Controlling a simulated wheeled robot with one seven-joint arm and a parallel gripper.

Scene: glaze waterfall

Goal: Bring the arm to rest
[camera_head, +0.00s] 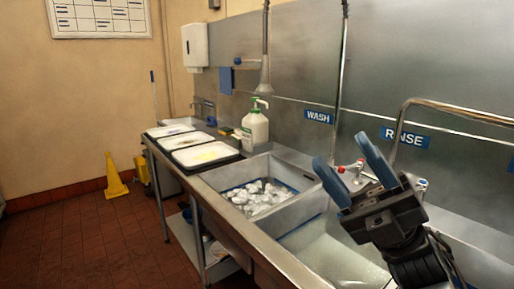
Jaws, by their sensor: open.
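My gripper (352,168) is at the right of the head view, above the rinse-side sink basin (335,250). Its two blue fingers point up and to the left and stand apart, with nothing between them. The arm comes in from the lower right corner. The gripper covers part of the basin and of the tap with a red mark (350,170) behind it.
A steel sink basin (300,178) with whitish items lies left of my gripper. Several trays (205,154) and a white pump bottle (255,127) stand farther left. A curved steel faucet (455,108) is close at right. The tiled floor (95,240) is mostly clear; a yellow cone (115,178) stands there.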

